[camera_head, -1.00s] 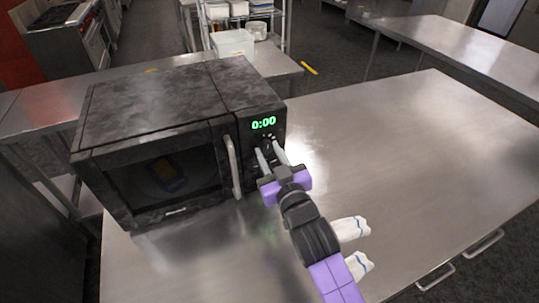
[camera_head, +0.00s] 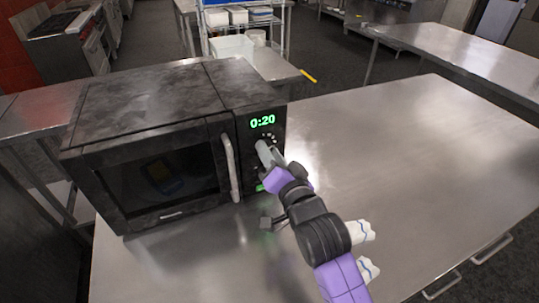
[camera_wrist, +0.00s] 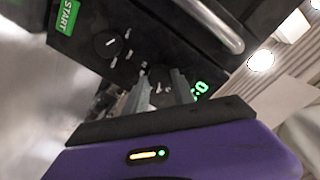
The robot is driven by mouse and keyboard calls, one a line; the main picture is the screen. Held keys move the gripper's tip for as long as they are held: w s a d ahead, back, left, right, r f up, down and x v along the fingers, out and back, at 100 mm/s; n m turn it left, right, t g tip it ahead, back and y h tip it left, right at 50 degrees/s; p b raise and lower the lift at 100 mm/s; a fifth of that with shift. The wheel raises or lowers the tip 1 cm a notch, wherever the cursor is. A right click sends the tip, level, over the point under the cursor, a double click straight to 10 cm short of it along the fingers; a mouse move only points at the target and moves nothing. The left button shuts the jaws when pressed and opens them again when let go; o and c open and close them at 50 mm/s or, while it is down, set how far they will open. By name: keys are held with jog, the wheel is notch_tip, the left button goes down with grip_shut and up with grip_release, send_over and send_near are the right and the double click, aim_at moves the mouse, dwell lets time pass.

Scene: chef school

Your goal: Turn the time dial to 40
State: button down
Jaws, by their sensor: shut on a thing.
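The black microwave (camera_head: 150,105) stands on the steel table. Its green display (camera_head: 262,121) reads 0:20 in the head view; the display shows partly in the wrist view (camera_wrist: 200,89). The time dial (camera_wrist: 160,92) is just below the display, mostly hidden by my fingers. My gripper (camera_head: 266,151) is at the control panel with its fingers on either side of this dial, shut on it. The wrist is rolled over. In the wrist view, my gripper (camera_wrist: 160,88) spans the dial. A second round dial (camera_wrist: 107,45) and a green START button (camera_wrist: 67,16) are apart from the fingers.
The microwave's vertical door handle (camera_head: 231,168) is just left of the panel, close to my fingers. The steel table (camera_head: 410,150) is clear to the right.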

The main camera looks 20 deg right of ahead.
jog(key=m, duration=0.5)
jog(key=m+y+p, duration=0.1)
jog(key=m, duration=0.5)
jog(key=shift+d+f+p, duration=0.15)
jog(key=shift+p, duration=0.15)
jog(key=shift+m, duration=0.4)
jog(key=c, duration=1)
grip_release()
jog(key=shift+c, duration=0.2)
